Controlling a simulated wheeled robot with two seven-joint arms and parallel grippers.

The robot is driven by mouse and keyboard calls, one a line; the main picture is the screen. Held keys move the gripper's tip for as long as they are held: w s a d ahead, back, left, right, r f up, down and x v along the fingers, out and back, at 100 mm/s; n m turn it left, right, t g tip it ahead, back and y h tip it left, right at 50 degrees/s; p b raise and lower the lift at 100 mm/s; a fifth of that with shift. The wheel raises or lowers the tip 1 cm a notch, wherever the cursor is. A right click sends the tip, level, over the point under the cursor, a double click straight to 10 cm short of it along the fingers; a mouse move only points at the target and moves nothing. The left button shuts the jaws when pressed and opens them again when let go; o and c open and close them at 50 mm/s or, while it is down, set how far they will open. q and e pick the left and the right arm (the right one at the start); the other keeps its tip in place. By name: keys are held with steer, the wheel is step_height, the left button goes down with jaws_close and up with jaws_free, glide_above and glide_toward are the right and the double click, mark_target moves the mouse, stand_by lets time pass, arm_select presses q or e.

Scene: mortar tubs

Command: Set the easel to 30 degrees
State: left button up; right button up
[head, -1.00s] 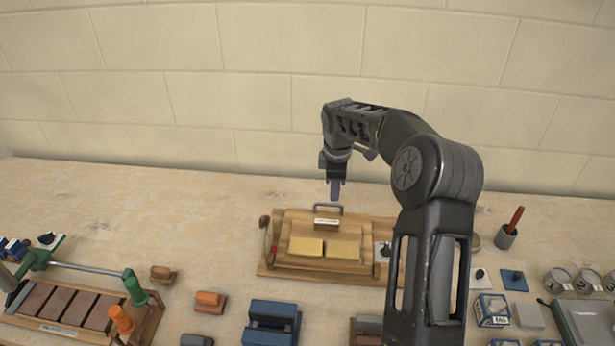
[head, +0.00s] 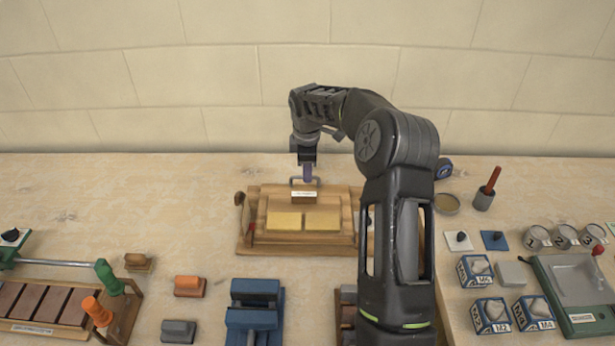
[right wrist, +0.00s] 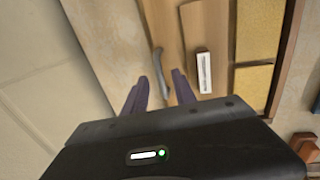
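The easel (head: 264,196) is a wooden board on a base, with two yellow panels, a white label and a grey handle (head: 293,181) at its far edge. Its tilt is hard to judge; it looks low. A red mark (head: 252,229) and a round wooden knob (head: 239,198) are at its left side. My right gripper (head: 307,173) points down at the handle. In the right wrist view its purple fingers (right wrist: 160,95) are apart, with the handle (right wrist: 158,62) just beyond and between them, not clasped. My left gripper is out of view.
Left of the easel stands a rack of bricks (head: 45,305) with green and orange clamps. A blue block (head: 254,305) is in front. At right are metal cups (head: 565,236), blue-white boxes (head: 490,312) and a green scale (head: 575,285). My right arm hides the easel's right end.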

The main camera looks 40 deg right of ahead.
steer(key=shift+w+d+f, duration=0.1)
steer(key=shift+f, duration=0.7)
steer(key=shift+c, duration=0.5)
jaws_close()
stand_by(0.4)
